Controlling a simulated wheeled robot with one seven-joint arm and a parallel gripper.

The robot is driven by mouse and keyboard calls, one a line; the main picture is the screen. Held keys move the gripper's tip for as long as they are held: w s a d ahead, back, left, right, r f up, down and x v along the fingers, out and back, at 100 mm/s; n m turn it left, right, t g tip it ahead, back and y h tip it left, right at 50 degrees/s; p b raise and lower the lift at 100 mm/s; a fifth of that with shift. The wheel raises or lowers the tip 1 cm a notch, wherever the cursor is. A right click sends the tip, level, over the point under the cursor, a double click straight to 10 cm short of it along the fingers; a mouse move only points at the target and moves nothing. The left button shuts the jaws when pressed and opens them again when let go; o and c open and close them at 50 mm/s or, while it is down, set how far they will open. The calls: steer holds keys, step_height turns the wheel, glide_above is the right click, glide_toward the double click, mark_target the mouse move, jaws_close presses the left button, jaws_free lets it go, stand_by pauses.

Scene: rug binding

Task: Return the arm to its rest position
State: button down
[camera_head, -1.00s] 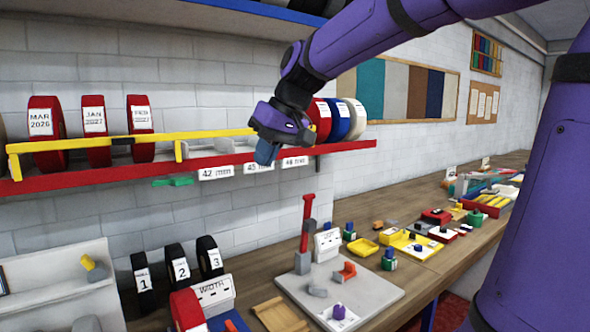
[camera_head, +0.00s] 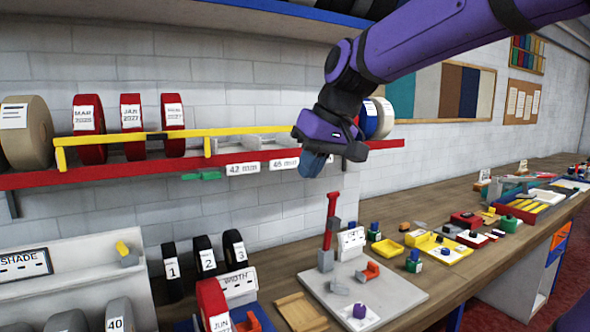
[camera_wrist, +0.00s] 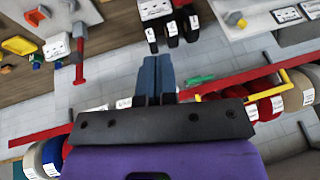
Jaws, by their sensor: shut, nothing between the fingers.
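My gripper (camera_head: 313,164) is in the head view in front of the red wall shelf, with my purple arm reaching in from the upper right. Its blue-grey fingers are shut with nothing between them. In the wrist view the fingers (camera_wrist: 157,74) lie side by side and point away from the purple wrist. The gripper hangs clear of the bench and partly hides the reels at the shelf's right end.
The red shelf (camera_head: 100,177) with a yellow rail (camera_head: 240,132) holds red reels (camera_head: 88,128) and a tan reel (camera_head: 27,132). Below, the bench holds a grey board (camera_head: 400,296) with a red-handled tool (camera_head: 329,230), numbered black rolls (camera_head: 203,256) and small yellow trays (camera_head: 388,249).

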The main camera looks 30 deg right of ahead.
steer(key=s+f+h, duration=0.1)
steer(key=s+f, duration=0.3)
steer(key=s, duration=0.3)
steer(key=s+f+h, duration=0.1)
steer(key=s+f, duration=0.3)
steer(key=s, duration=0.4)
steer(key=shift+d+f+t, duration=0.15)
steer(key=shift+f+t, duration=0.15)
steer(key=shift+t, duration=0.1)
